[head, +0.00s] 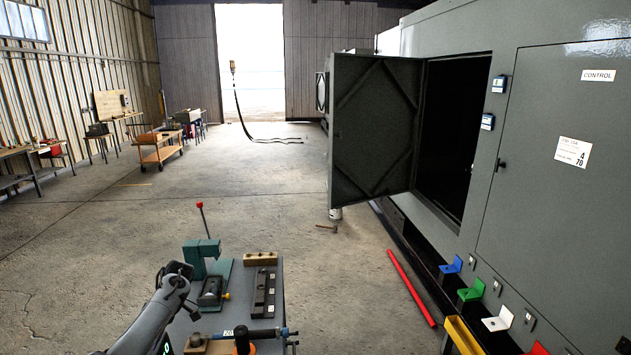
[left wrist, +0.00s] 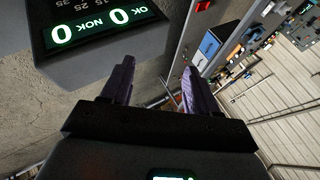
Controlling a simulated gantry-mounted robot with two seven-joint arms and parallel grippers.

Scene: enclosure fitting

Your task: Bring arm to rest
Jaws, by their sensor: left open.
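My left arm (head: 150,318) comes in at the bottom of the head view, beside the left edge of the small workbench (head: 270,300). Its fingers cannot be made out there. In the left wrist view my left gripper (left wrist: 157,88) is open, with its two dark fingers apart and nothing between them. A box with a lit green counter display (left wrist: 100,24) stands close by at the upper left of that view. My right gripper is in neither view.
The bench carries a teal lever press (head: 203,255), a dark fixture block (head: 264,292) and a blue-handled tool (head: 260,332). A grey enclosure (head: 550,150) with an open door (head: 372,125) stands at right. A red bar (head: 410,287) lies on the otherwise largely clear floor.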

